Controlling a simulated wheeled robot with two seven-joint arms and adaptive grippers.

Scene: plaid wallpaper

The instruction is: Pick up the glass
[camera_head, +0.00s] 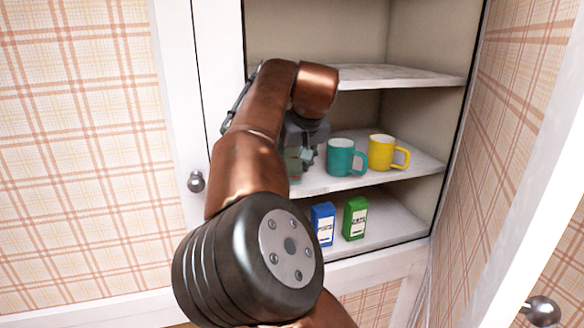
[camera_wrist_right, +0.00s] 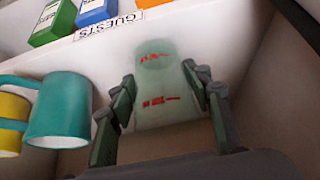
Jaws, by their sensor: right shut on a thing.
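The glass (camera_wrist_right: 165,95) is translucent, pale green, with red markings. In the wrist view it stands between the two fingers of my right gripper (camera_wrist_right: 166,84), which is shut on it. In the head view only a small part of the glass (camera_head: 293,167) shows, at the left of the middle shelf. My right gripper (camera_head: 307,152) is partly hidden there by my own arm. I cannot tell whether the glass touches the shelf. My left gripper is not in view.
A teal mug (camera_head: 341,158) stands just right of the gripper, with a yellow mug (camera_head: 381,152) beyond it. A blue box (camera_head: 322,222) and a green box (camera_head: 355,218) stand on the lower shelf. The upper shelf (camera_head: 400,75) is close above. An open door (camera_head: 540,130) is at right.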

